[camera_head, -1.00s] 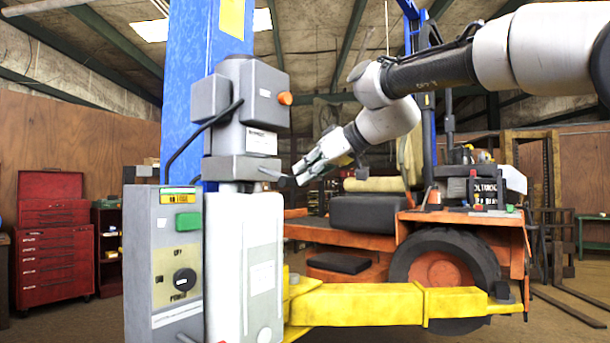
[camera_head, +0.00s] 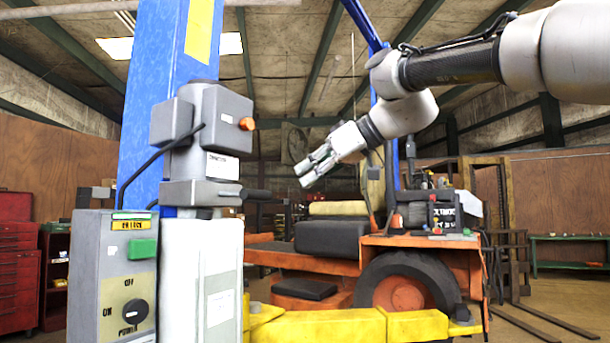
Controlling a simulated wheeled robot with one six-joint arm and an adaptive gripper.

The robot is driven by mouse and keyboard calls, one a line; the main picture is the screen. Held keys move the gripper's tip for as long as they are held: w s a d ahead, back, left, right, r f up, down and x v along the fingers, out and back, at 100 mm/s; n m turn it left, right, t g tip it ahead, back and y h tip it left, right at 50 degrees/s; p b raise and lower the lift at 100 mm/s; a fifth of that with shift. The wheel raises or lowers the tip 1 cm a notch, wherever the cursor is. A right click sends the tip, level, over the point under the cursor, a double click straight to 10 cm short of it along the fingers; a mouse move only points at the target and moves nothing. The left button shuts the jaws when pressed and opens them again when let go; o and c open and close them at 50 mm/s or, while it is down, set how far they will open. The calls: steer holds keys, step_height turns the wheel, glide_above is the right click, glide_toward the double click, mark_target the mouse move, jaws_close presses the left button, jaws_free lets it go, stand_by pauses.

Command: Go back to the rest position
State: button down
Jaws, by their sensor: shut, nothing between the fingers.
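My gripper (camera_head: 303,177) is shut and empty. It hangs in the air in the middle of the view, pointing left and down, to the right of the lift's grey motor unit (camera_head: 212,135). A gap shows between my fingertips and the dark lever (camera_head: 257,194) that sticks out from the motor unit. The grey control box (camera_head: 112,275) stands at the lower left, with a green button (camera_head: 142,249) and a black power knob (camera_head: 135,311). My arm reaches in from the upper right.
The blue lift post (camera_head: 150,110) rises behind the motor unit. A yellow lift arm (camera_head: 340,328) crosses the bottom. A red tool cabinet (camera_head: 15,265) is at the far left.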

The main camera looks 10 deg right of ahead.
stand_by(0.7)
steer(key=s+d+f+m+g+h, duration=0.1)
steer(key=s+d+f+m+h, duration=0.2)
steer(key=f, duration=0.5)
steer(key=d+f+m+g+h, duration=0.1)
steer(key=d+f+m+h, duration=0.15)
steer(key=d+f, duration=0.45)
steer(key=s+d+f+m+g+h, duration=0.1)
steer(key=s+d+f+m+h, duration=0.3)
steer(key=s+d+f, duration=1.2)
steer(key=s+f+m, duration=0.1)
steer(key=s+f, duration=0.2)
steer(key=f, duration=0.1)
steer(key=shift+s+d+g, duration=0.2)
steer(key=shift+d+g, duration=0.05)
steer(key=shift+g, duration=0.05)
steer(key=shift+f+h, duration=0.1)
steer(key=shift+h, duration=0.15)
